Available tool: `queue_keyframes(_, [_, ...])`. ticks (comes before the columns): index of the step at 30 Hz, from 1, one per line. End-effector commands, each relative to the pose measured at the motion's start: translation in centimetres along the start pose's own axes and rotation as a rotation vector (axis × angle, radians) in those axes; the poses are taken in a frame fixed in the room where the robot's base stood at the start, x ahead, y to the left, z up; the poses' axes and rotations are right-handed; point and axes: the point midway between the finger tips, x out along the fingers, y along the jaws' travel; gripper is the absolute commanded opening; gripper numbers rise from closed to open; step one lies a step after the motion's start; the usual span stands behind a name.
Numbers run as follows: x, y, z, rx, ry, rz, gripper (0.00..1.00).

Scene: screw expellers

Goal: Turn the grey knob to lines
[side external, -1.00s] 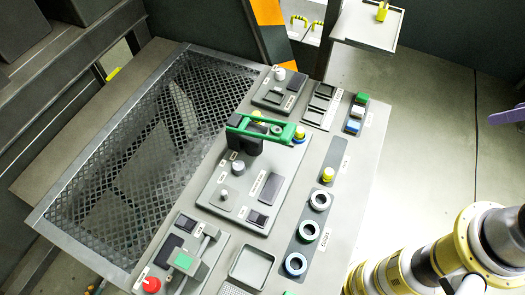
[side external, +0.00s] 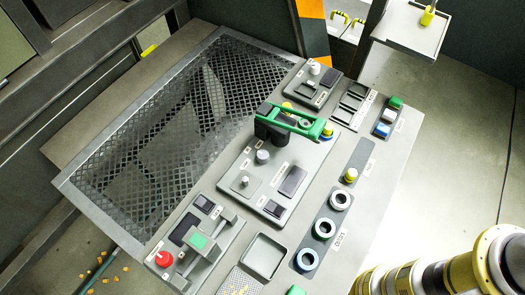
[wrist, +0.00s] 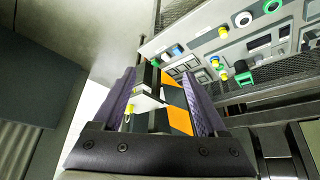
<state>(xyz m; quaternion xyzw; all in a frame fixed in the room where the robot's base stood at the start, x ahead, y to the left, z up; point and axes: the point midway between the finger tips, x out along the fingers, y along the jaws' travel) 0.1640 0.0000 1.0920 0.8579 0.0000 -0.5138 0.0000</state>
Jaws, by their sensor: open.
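Grey round knobs stand on the control panel (side external: 345,225) in the side view: a larger knob (side external: 262,156) near the middle, a smaller knob (side external: 244,181) below it, and a pale knob (side external: 315,68) at the far end. I cannot tell which one carries the lines; the markings are too small to read. My gripper (wrist: 156,90) shows in the wrist view with its purple fingers apart and nothing held between them. It is away from the panel, which shows at the upper right there. The gripper is outside the side view.
A green and black lever (side external: 290,122) rises above the panel close to the larger knob. A red button (side external: 164,258), coloured ring buttons (side external: 324,228) and a metal mesh (side external: 160,140) surround the controls. A small shelf (side external: 410,27) stands beyond the far end. Open floor lies to the right.

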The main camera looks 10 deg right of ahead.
Motion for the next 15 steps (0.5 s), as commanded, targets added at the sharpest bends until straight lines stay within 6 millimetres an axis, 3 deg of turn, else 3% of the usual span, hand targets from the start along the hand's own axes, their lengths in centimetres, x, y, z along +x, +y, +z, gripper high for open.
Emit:
queue_keyframes(5, [0.0, 0.0, 0.2, -0.040, -0.010, 0.000, 0.68])
queue_keyframes(7, [-1.2, 0.1, -1.1, -0.085, 0.016, 0.003, 0.68])
queue_keyframes(11, [-3.1, -0.1, -5.0, -0.170, 0.041, 0.003, 0.68])
queue_keyframes(15, [-4.0, -1.5, -10.4, -0.308, 0.028, -0.022, 0.68])
